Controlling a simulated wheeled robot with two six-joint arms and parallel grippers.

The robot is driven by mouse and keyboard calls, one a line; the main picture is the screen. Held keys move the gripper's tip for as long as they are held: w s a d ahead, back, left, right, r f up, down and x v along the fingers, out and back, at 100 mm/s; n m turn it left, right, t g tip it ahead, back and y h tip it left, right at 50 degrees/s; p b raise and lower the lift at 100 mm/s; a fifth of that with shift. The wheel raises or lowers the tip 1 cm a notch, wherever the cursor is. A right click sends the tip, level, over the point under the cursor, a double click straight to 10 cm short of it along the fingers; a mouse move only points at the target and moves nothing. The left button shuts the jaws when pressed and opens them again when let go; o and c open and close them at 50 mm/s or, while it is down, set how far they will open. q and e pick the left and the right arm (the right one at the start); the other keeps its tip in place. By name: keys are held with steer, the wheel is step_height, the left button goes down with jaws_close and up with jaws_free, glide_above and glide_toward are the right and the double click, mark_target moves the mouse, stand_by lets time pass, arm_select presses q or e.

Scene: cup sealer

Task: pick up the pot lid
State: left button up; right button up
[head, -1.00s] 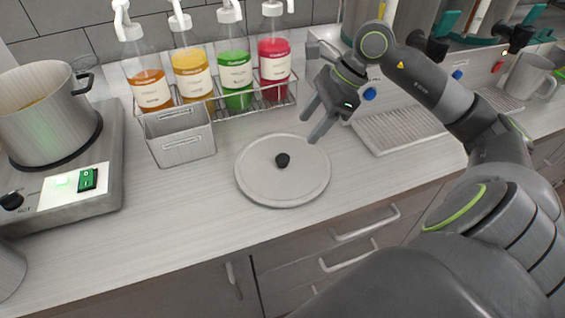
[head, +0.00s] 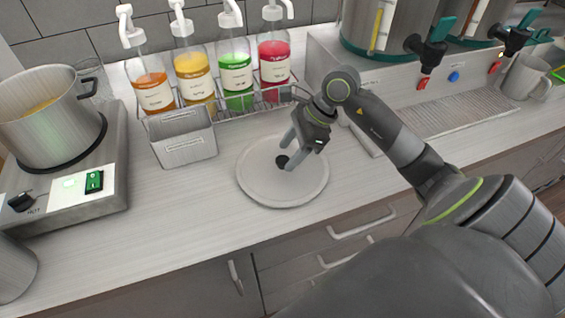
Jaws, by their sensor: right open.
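The pot lid (head: 262,188) is a round, light grey disc with a black knob (head: 281,161) at its middle. It lies flat on the counter, knob up. My right gripper (head: 286,157) is open and points down over the lid, with its fingers at the knob, one on the far left side and one on the near right side. I cannot tell whether the fingers touch the knob. My left gripper is not in view.
An open pot (head: 52,118) stands on a hot plate (head: 112,160) at the left. A metal bin (head: 186,148) and a wire rack with several syrup bottles (head: 236,76) stand behind the lid. Dispensers with a drip tray (head: 455,112) are at the right. The counter left of the lid is clear.

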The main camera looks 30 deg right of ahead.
mark_target(285, 159)
steer(key=shift+x, duration=1.15)
steer(key=c, duration=1.2)
steer(key=shift+r, duration=0.1)
step_height(285, 159, up, 9)
steer(key=shift+b, duration=1.05)
steer(key=shift+a+r, duration=0.1)
steer(key=shift+r, duration=0.35)
